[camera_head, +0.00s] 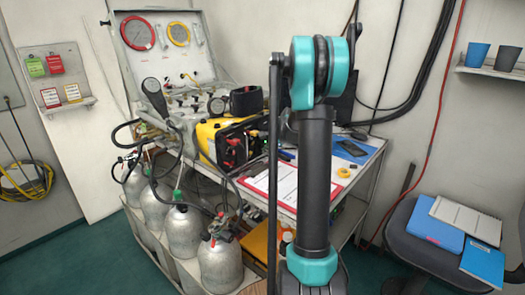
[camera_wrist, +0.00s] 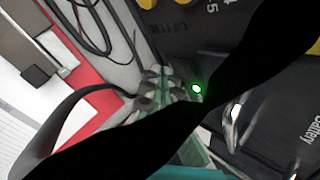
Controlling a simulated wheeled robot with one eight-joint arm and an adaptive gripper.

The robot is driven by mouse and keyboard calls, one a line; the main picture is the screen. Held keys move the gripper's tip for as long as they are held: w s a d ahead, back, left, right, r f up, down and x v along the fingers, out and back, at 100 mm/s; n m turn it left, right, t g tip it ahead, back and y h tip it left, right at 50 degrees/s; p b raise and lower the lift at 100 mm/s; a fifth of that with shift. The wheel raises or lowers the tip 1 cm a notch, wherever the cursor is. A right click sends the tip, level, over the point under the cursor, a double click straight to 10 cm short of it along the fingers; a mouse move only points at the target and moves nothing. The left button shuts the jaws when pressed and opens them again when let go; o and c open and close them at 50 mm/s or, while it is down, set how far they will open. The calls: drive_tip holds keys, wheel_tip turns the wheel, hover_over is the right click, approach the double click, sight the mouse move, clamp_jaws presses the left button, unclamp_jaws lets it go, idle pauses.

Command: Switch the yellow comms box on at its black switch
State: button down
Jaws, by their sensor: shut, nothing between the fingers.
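The yellow comms box (camera_head: 208,137) sits on the cart top in the head view, with its dark front facing right and red and black parts on it. In the wrist view its dark panel (camera_wrist: 265,105) fills the right side, with the word "Battery", metal hardware and a lit green lamp (camera_wrist: 197,89). My gripper (camera_wrist: 185,106) is shut and empty, its black fingers crossing the wrist view diagonally close in front of the panel. I cannot make out the black switch; the fingers cover part of the panel. In the head view my arm hides the gripper.
A red-edged clipboard (camera_head: 283,184) lies on the cart beside the box. An open gauge case (camera_head: 165,50) stands behind it, and grey cylinders (camera_head: 219,264) stand below. Hoses and cables hang around the box front. A chair (camera_head: 412,240) with folders stands right.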

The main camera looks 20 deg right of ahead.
drive_tip(key=shift+s, duration=0.1)
drive_tip(key=shift+s+d, duration=0.4)
drive_tip(key=shift+s, duration=0.1)
drive_tip(key=shift+s+r, duration=0.1)
drive_tip(key=shift+s+d+r, duration=0.15)
drive_tip(key=shift+s+d, duration=0.55)
drive_tip(key=shift+s, duration=0.3)
drive_tip(key=shift+s+d+r, duration=0.1)
drive_tip(key=shift+s+d, duration=0.55)
drive_tip(key=shift+s, duration=0.35)
